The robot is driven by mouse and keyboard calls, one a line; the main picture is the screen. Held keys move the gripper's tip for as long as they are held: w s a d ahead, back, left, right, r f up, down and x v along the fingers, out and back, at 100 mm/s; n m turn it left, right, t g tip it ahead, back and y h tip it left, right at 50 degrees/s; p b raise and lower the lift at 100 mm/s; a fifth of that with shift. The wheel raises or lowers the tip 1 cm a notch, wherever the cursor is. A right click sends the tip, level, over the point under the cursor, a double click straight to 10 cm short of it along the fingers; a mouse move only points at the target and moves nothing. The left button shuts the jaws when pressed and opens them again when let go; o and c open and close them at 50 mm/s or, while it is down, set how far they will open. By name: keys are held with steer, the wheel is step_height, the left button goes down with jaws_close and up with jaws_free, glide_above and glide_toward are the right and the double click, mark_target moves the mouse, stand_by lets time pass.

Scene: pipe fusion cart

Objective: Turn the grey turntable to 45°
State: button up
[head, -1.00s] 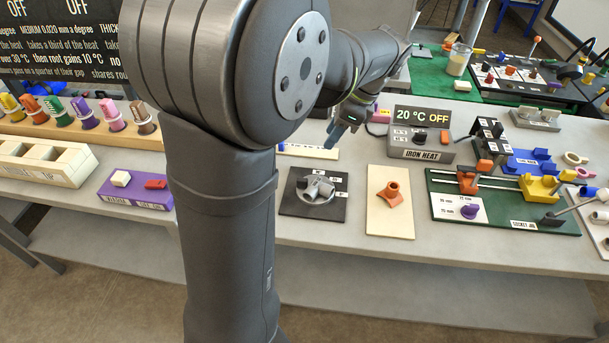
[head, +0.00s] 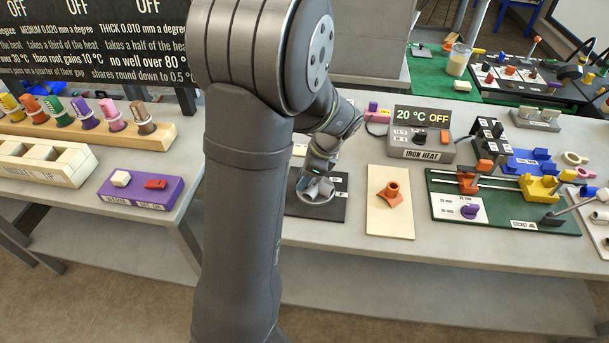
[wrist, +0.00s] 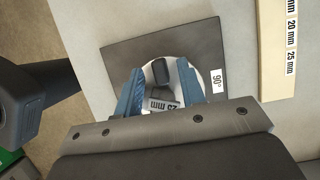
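The grey turntable (head: 330,198) sits on a dark square plate (head: 302,208) on the bench; its disc (wrist: 200,72) also shows in the wrist view. A grey pipe fitting (wrist: 160,72) with a "25 mm" label is on the disc. A "90°" label is on the plate beside it. My gripper (head: 316,178) is above the turntable, pointing down. In the wrist view its blue fingers (wrist: 162,92) are apart, one on each side of the fitting, with gaps visible. Whether they touch it lower down is hidden.
A cream board (head: 385,225) with an orange saddle fitting (head: 388,194) lies just right of the plate. The iron heat box (head: 420,140) reading 20 °C OFF stands behind. A green socket jig (head: 500,210) is further right. A purple box (head: 140,190) is at left.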

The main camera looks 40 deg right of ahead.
steer(key=shift+f, duration=0.1)
jaws_close()
steer(key=shift+s+a+n, duration=0.1)
steer(key=shift+n, duration=0.4)
steer(key=shift+s+a+n+g+y, duration=0.15)
steer(key=shift+n+g, duration=0.15)
steer(key=shift+n, duration=0.45)
steer(key=shift+s+n+g+y, duration=0.2)
steer(key=shift+n+g, duration=0.1)
steer(key=shift+n, duration=0.4)
steer(key=shift+s+a+n+g+y, duration=0.15)
steer(key=shift+n+g, duration=0.15)
steer(key=shift+n, duration=0.45)
steer(key=shift+s+n+g, duration=0.2)
steer(key=shift+n+g, duration=0.05)
steer(key=shift+n, duration=0.45)
steer(key=shift+s+n+g, duration=0.15)
steer(key=shift+n+g, duration=0.1)
steer(key=shift+n, duration=0.45)
steer(key=shift+s+n, duration=0.1)
steer(key=shift+n, duration=0.3)
jaws_free()
